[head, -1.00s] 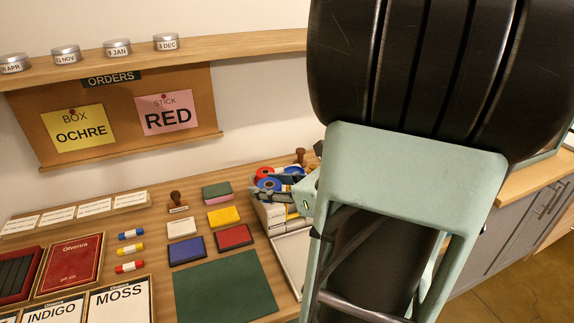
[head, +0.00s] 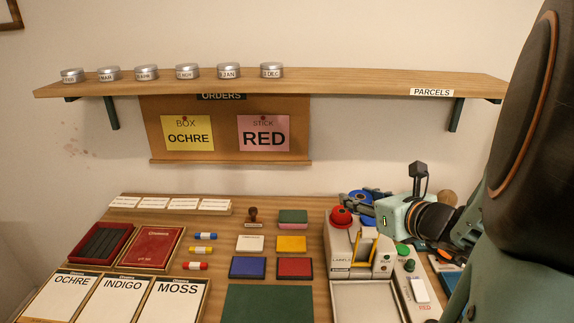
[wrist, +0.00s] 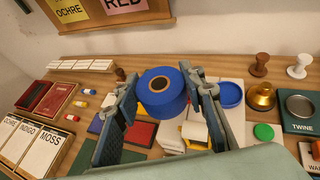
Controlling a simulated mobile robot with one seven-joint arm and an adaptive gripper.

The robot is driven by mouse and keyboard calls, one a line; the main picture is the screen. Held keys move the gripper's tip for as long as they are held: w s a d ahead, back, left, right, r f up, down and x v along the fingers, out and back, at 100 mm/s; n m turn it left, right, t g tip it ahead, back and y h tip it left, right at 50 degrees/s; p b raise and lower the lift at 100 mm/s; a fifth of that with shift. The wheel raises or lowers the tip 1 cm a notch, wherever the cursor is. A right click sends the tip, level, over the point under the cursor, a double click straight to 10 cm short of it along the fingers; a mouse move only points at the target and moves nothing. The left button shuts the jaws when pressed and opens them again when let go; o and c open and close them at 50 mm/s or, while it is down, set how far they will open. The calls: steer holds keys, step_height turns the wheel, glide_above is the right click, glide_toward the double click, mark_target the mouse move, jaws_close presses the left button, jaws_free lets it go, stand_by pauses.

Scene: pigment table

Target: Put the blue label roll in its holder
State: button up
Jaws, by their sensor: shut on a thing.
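The blue label roll (wrist: 155,103) shows in the wrist view between the two fingers of my gripper (wrist: 164,92), its round dark core facing the camera. My gripper is shut on it. In the head view my gripper (head: 368,206) is above the back of the label holder, and the roll is largely hidden among the fingers. The label holder (head: 341,262) is a pale box marked LABELS with yellow upright parts, on the table right of the ink pads. In the wrist view the holder (wrist: 196,133) is partly hidden behind the right finger. The roll appears above and apart from it.
A red knob-like object (head: 341,216) is beside my gripper. Blue and red pads (head: 295,268), a green mat (head: 268,303) and framed cards lie left of the holder. A blue dish (wrist: 231,95), brass piece (wrist: 262,97) and stamps stand to the right. A shelf (head: 330,83) runs above.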

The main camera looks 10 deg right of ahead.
steer(key=w+d+f, duration=0.4)
steer(key=w+d, duration=0.2)
steer(key=b, duration=0.1)
glide_above(372, 220)
steer(key=f, duration=0.3)
steer(key=a+f, duration=0.1)
steer(key=shift+s+f, duration=0.2)
steer(key=shift+s, duration=0.2)
steer(key=shift+w+d+f, duration=0.35)
steer(key=shift+d+f, duration=0.1)
steer(key=shift+f, duration=0.15)
steer(key=shift+w+d+f, duration=0.1)
steer(key=shift+f, duration=1.55)
steer(key=shift+f+b, duration=0.2)
steer(key=shift+b, duration=0.25)
steer(key=o, duration=0.9)
steer(key=shift+r, duration=0.1)
steer(key=shift+r, duration=0.15)
